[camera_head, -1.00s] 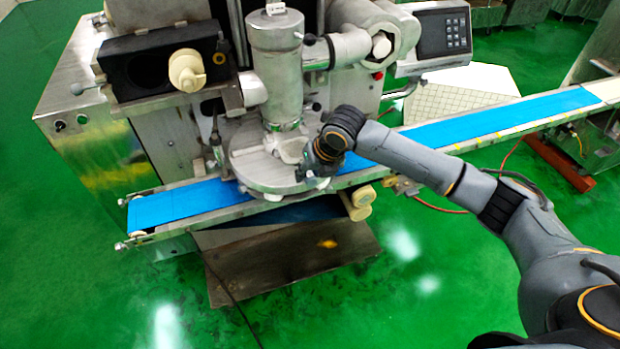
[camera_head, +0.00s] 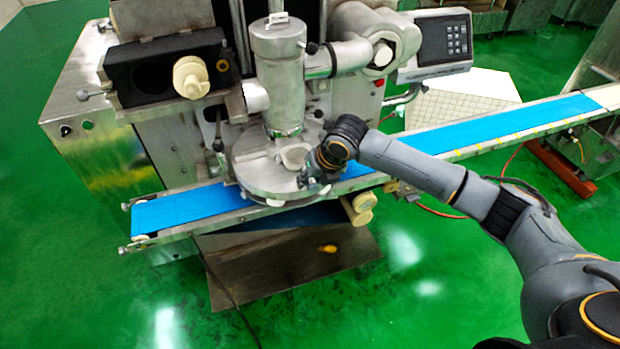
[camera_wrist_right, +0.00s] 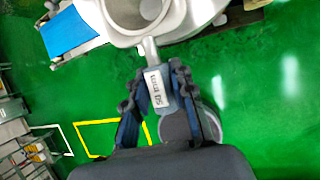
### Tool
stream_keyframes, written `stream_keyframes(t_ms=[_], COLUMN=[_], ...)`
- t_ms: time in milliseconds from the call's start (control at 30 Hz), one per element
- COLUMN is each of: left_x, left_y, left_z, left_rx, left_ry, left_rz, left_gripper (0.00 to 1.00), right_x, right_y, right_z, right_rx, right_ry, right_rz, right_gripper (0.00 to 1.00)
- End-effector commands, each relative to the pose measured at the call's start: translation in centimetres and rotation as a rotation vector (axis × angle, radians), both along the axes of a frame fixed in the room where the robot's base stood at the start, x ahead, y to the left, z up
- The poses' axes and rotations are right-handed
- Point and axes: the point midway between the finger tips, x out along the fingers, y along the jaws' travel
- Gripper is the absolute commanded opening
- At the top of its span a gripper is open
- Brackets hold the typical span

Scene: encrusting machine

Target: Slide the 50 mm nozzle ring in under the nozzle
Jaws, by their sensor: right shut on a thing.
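The 50 mm nozzle ring (camera_wrist_right: 138,14) is a pale metal ring with a handle and a tag (camera_wrist_right: 157,88) marked "50 mm" in the right wrist view. My right gripper (camera_wrist_right: 161,95) is shut on the ring's handle. In the head view, my right gripper (camera_head: 312,172) is at the right side of the round metal plate (camera_head: 262,182) under the upright metal cylinder (camera_head: 278,75), and the ring (camera_head: 293,157) shows small beside the foot of the cylinder. The nozzle outlet itself is hidden. My left gripper does not show.
The blue conveyor belt (camera_head: 480,128) runs under the round plate and out to both sides. A keypad panel (camera_head: 444,42) stands to the right of the cylinder. A black box with a cream knob (camera_head: 190,77) is on the left.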

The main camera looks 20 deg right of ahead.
Motion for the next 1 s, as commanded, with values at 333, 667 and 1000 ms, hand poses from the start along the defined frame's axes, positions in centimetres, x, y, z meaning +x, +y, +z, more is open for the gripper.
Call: stream_keyframes(t_ms=[333,667,1000], left_x=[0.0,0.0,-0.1], left_y=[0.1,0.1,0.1], left_z=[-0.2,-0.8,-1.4], left_rx=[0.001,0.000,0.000], left_ry=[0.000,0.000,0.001], left_rz=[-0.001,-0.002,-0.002], left_gripper=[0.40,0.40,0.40], right_x=[0.6,2.9,4.8], right_y=[0.0,0.2,0.2], right_z=[0.0,0.0,0.1], right_rx=[0.001,0.001,0.002], right_ry=[-0.003,-0.003,-0.002], right_rz=[0.000,-0.001,0.001], right_gripper=[0.00,0.00,0.00])
